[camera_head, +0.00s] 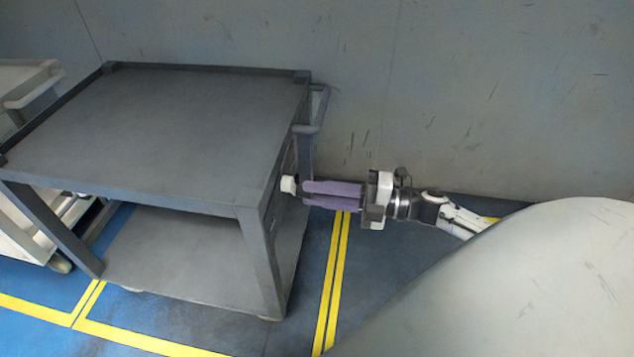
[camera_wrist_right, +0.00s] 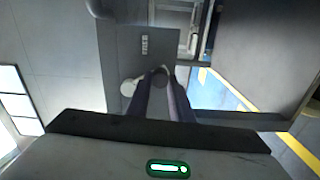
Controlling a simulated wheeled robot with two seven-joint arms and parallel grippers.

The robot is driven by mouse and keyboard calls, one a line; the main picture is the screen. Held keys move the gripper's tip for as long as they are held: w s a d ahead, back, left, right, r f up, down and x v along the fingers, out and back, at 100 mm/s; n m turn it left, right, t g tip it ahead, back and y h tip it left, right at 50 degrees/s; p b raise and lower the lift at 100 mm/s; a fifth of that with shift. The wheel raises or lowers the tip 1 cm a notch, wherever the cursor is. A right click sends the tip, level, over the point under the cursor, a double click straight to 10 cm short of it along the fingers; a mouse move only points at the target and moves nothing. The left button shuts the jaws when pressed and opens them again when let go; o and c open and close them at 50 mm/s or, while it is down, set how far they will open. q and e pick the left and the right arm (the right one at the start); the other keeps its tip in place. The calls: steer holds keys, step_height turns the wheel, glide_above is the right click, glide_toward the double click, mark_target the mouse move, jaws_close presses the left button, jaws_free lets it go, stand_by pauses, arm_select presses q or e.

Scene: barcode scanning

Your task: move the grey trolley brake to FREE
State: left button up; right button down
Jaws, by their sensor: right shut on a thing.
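The grey trolley (camera_head: 190,130) stands left of centre in the head view. My right gripper (camera_head: 306,193) reaches its right end from the right, its purple fingers level. In the right wrist view the fingertips (camera_wrist_right: 160,80) are closed around a small dark round part of the brake (camera_wrist_right: 160,76), largely hidden between them. A pale round knob (camera_wrist_right: 128,87) sits just left of the fingertips; a white knob (camera_head: 289,184) also shows beside them in the head view. A grey plate (camera_wrist_right: 120,55) behind carries a small label (camera_wrist_right: 145,43), too blurred to read surely. My left gripper is not in view.
A push handle (camera_head: 318,110) sticks out from the trolley's end above my gripper. A wall (camera_head: 480,90) stands close behind. A light trolley (camera_head: 25,85) is at the far left. Yellow lines (camera_head: 330,285) cross the blue floor, which is clear right of the trolley.

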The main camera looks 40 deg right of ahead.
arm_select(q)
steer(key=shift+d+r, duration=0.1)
arm_select(e)
steer(key=shift+w+d+r+n, duration=0.3)
steer(key=shift+w+n, duration=0.05)
steer(key=shift+n, duration=0.55)
steer(key=c, duration=1.6)
jaws_free()
steer(key=shift+o, duration=0.2)
